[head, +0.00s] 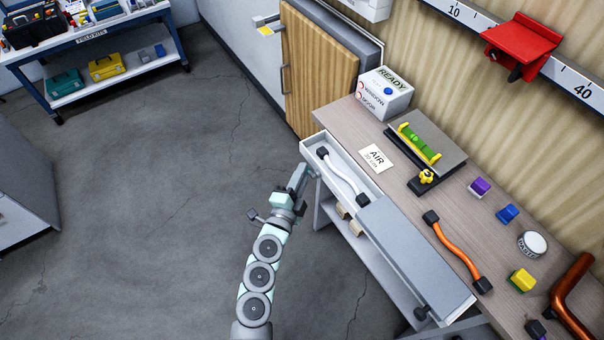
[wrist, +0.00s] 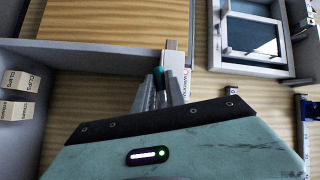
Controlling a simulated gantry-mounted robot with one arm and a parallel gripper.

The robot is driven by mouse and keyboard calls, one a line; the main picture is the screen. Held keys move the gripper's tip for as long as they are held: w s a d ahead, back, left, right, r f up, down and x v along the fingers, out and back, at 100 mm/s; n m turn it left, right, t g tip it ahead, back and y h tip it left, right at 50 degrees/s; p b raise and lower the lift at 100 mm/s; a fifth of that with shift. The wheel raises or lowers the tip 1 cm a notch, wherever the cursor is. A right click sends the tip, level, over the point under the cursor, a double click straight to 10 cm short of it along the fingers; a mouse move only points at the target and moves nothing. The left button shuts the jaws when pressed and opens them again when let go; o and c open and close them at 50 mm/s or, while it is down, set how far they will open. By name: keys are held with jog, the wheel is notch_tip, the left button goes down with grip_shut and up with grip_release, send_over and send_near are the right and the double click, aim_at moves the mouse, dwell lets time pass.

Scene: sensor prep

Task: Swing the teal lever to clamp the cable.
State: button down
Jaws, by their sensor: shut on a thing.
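My gripper (head: 306,170) is at the near left end of the long white tray along the bench front. In the wrist view its fingers (wrist: 159,92) are shut on a small teal piece, which looks like the teal lever (wrist: 159,75). The lever cannot be made out in the head view, where my gripper covers that spot. A white cable (head: 343,176) with black ends lies in the open part of the tray (head: 312,143). An orange cable (head: 456,251) with black ends lies on the bench top. I cannot tell which cable belongs to the lever.
A grey cover (head: 413,250) hides the tray's right part. A READY box (head: 385,92), an AIR card (head: 376,158), a green level (head: 420,143) and several small blocks stand on the bench (head: 400,185). Small boxes (wrist: 17,80) sit at left in the wrist view.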

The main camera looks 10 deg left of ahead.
dwell(0.3)
jog(key=shift+r+m+t+h+b, duration=0.2)
jog(key=shift+m+t+b, duration=0.4)
jog(key=shift+b, duration=1.7)
jog(key=shift+r+m+t+h+b, duration=0.2)
jog(key=shift+m+b, duration=0.6)
jog(key=shift+b, duration=1.45)
jog(key=shift+w, duration=0.1)
jog(key=c, duration=1.4)
grip_release()
jog(key=shift+a, duration=0.1)
